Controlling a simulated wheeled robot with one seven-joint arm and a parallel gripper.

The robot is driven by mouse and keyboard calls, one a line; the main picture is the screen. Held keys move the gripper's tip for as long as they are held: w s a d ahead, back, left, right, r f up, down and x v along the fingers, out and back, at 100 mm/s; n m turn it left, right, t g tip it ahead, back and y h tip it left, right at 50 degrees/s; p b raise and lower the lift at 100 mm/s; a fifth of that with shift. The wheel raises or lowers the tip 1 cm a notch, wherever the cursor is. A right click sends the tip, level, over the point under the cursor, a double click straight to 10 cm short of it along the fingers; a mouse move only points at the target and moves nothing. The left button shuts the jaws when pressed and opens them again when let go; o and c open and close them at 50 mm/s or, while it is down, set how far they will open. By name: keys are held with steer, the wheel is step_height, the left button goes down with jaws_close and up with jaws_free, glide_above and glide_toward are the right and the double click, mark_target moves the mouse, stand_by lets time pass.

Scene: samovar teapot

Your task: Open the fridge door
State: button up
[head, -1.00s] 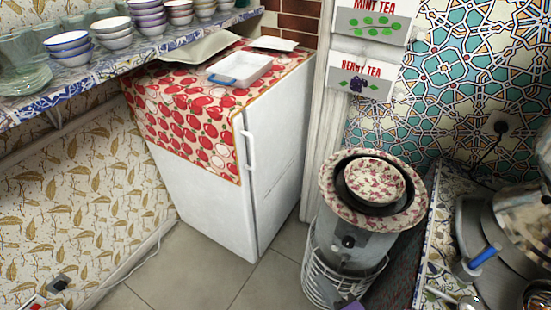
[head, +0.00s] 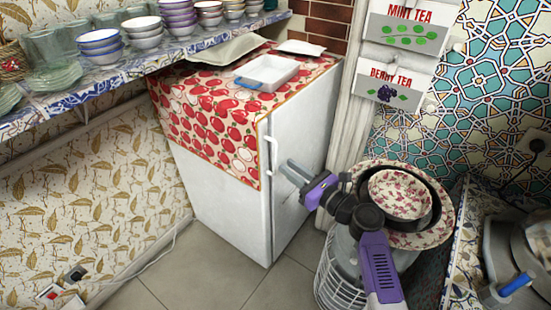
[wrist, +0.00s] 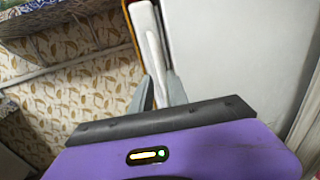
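The white fridge (head: 225,205) stands against the patterned wall, its door shut. A red pomegranate-print cloth (head: 205,120) covers its top and hangs down its side. The upright white door handle (head: 269,156) is near the fridge's vertical edge. My purple and grey gripper (head: 283,172) is beside the handle, its fingers pointing toward it. In the wrist view, the handle (wrist: 150,45) runs down toward the space between the two grey fingertips (wrist: 159,80). The fingers are apart. I cannot tell whether either finger touches the handle.
A white tray (head: 267,72) sits on the fridge. A shelf (head: 150,62) with bowls runs above at the left. A heater-like stand with a floral bowl (head: 400,192) is close under my arm at the right. The tiled floor (head: 205,270) before the fridge is clear.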

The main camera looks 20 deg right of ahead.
mark_target(276, 173)
steer(key=shift+b+x, duration=0.3)
steer(key=shift+x, duration=2.85)
jaws_close()
